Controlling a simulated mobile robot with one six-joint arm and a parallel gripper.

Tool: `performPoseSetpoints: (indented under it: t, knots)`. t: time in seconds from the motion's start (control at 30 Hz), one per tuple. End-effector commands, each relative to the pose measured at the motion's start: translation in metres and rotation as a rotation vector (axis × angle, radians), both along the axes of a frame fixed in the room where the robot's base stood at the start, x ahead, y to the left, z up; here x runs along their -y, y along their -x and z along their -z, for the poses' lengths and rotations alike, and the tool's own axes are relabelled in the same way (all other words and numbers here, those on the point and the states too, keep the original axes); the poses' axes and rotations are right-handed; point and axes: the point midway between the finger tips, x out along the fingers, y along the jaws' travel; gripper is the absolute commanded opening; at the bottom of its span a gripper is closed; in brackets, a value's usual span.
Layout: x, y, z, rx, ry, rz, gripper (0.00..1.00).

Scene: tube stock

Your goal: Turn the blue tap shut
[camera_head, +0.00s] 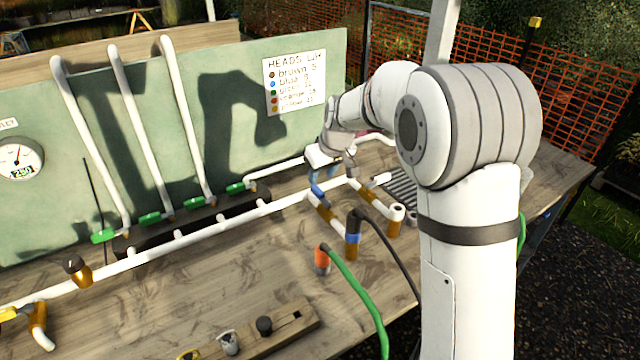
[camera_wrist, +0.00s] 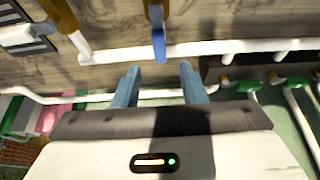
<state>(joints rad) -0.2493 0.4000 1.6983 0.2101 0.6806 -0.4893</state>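The blue tap (camera_wrist: 159,46) shows in the wrist view as a short blue handle on a brass-coloured fitting beside the white pipe. The handle lies in line with its fitting and reaches across the pipe. In the head view the tap (camera_head: 325,202) is partly covered by my gripper. My gripper (camera_wrist: 161,72) is open and empty. Its two blue-grey fingers are spread to either side of the handle's line, with the handle's end short of the gap between them. I see no contact. In the head view my gripper (camera_head: 333,181) hangs over the pipe at the tap.
A second brass fitting (camera_head: 376,205) stands close to the right. Green-handled valves (camera_head: 235,188) line the backboard (camera_head: 235,90).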

Motion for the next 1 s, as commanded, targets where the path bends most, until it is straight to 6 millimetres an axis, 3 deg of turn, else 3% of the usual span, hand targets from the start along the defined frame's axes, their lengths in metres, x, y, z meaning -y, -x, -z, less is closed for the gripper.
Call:
performPoseSetpoints:
  t: [0.33, 0.73, 1.0]
  knots:
    - [-0.011, -0.016, 0.049, -0.004, 0.001, 0.001, 0.38]
    - [-0.012, -0.019, 0.057, -0.002, 0.001, 0.003, 0.38]
    - [-0.011, -0.019, 0.057, -0.002, 0.001, 0.004, 0.16]
